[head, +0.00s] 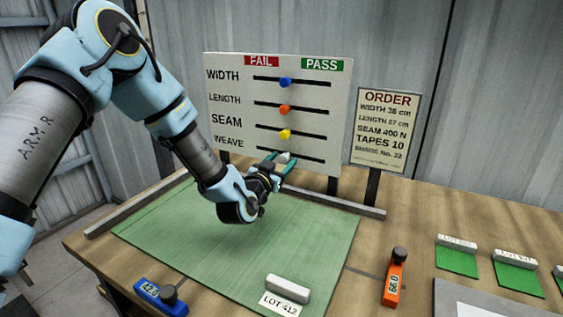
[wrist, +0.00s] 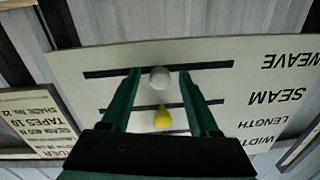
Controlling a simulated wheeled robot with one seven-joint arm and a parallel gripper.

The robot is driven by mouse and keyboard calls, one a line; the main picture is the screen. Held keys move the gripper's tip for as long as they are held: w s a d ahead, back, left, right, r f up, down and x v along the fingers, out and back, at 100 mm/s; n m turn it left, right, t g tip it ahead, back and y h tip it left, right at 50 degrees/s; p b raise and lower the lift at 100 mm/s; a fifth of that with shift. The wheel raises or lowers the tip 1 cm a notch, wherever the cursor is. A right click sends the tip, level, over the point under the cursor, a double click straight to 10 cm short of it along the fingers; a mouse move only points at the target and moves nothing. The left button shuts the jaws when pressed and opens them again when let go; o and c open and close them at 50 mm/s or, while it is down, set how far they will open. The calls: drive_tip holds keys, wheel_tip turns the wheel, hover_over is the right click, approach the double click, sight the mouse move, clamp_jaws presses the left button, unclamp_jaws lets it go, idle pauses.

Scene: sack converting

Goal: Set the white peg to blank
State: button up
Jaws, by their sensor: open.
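The board (head: 225,130) stands upright with FAIL and PASS labels over rows for WIDTH, LENGTH, SEAM and WEAVE. The white peg (wrist: 159,78) is about midway along the WEAVE slot; in the head view it is a small pale shape (head: 284,157) partly hidden by my gripper. My gripper (head: 283,161) is open in front of the WEAVE row. In the wrist view, which is upside down, its two green fingers (wrist: 158,84) lie either side of the white peg, with visible gaps.
Blue (head: 285,82), orange (head: 285,109) and yellow (head: 285,133) pegs sit mid-slot above; the yellow one is close by. An order sign (head: 385,130) stands to the right. The green mat (head: 180,240) below holds a LOT 412 block (head: 288,288).

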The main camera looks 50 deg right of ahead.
drive_tip(key=shift+a, duration=0.1)
drive_tip(key=b+v, duration=0.3)
drive_tip(key=v, duration=0.7)
drive_tip(key=shift+a+b, duration=0.35)
drive_tip(key=shift+b, duration=0.05)
drive_tip(key=shift+s, duration=0.1)
